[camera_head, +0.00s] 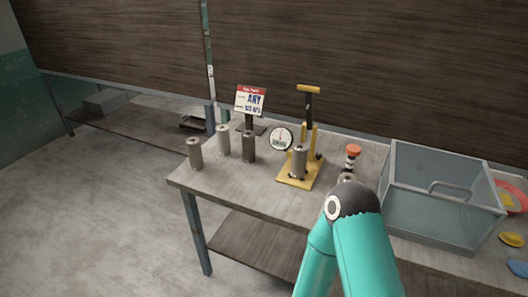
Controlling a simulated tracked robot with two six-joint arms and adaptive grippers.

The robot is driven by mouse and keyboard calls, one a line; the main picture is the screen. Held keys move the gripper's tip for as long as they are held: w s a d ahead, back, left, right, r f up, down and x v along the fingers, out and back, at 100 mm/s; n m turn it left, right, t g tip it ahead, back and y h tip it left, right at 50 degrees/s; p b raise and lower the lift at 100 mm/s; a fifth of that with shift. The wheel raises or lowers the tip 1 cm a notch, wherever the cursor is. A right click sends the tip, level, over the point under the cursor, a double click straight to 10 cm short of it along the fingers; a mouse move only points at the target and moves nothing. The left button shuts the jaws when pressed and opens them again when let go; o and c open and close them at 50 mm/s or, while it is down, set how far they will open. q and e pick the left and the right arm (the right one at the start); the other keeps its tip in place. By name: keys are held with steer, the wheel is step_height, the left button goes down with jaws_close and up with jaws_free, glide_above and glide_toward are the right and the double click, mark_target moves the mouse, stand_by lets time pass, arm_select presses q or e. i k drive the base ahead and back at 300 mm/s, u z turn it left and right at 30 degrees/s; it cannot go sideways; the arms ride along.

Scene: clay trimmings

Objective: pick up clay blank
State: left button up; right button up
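Three upright cylinders that look like clay blanks stand near the left end of the table: a grey one (195,153) near the edge, a paler one (223,140) behind it, and a darker one (249,147) to the right. Another grey cylinder (299,161) stands on the base of a yellow press. I cannot tell which one the task means. One teal arm of mine, apparently the right, rises from the bottom, right of the press. Its dark joint faces me and no gripper fingers show. My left gripper is not in view.
The yellow press (308,125) has a round gauge (281,138). An orange-topped item (353,152) stands beyond my arm. A grey open bin (430,216) fills the right side. The table's front left is clear.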

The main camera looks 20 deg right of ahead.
mark_target(299, 150)
steer(key=i, duration=0.85)
steer(key=z, duration=0.4)
